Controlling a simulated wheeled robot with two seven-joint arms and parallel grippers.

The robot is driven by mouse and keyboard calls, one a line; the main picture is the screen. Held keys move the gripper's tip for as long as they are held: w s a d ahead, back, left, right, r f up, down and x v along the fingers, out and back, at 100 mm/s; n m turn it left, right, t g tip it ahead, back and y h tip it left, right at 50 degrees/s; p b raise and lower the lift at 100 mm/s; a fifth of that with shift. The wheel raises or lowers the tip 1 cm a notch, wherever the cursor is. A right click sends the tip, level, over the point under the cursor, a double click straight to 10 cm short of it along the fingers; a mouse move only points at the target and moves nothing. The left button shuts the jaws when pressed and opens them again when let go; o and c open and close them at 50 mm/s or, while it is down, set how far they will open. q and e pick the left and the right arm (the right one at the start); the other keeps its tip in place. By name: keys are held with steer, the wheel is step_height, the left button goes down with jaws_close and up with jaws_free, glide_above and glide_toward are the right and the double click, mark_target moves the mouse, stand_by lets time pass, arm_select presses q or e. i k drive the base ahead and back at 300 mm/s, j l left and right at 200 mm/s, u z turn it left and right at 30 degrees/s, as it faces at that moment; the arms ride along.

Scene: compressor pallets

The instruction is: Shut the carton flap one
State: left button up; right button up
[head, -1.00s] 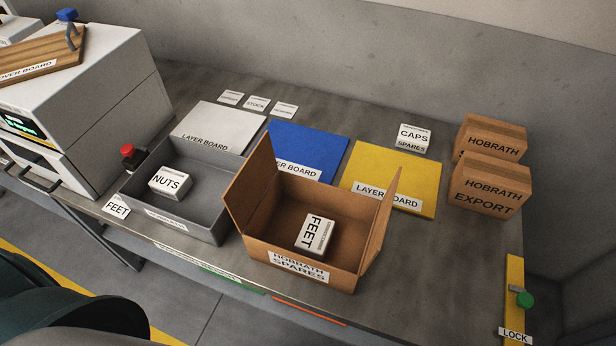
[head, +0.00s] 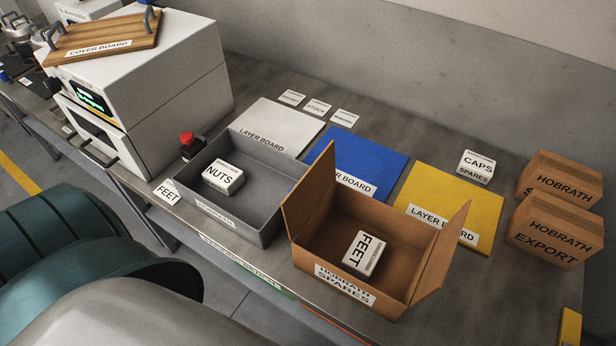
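The open carton (head: 345,285) labelled HOBRATH SPARES stands on the bench near its front edge, right of centre in the head view. Its left flap (head: 309,196) stands up and leans slightly outward. Its right flap (head: 441,251) also stands up, tilted outward to the right. A white box labelled FEET (head: 363,253) lies inside on the carton floor. I cannot tell which flap is flap one. Neither of my grippers shows in the head view.
A grey tray (head: 249,215) holding a NUTS box (head: 222,178) stands left of the carton. White, blue (head: 365,152) and yellow (head: 471,190) layer boards lie behind. A CAPS box (head: 477,166) and HOBRATH cartons (head: 552,231) stand right. A white machine (head: 165,90) stands left.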

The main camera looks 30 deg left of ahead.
mark_target(304, 198)
steer(key=j+z, duration=0.25)
steer(key=j, duration=0.3)
steer(key=j+z, duration=0.2)
steer(key=j, duration=0.3)
steer(key=k+j+z, duration=0.1)
steer(key=j+z, duration=0.15)
steer(key=j, duration=0.3)
steer(key=k+j+z, duration=0.1)
steer(key=j+z, duration=0.15)
steer(key=j, duration=0.25)
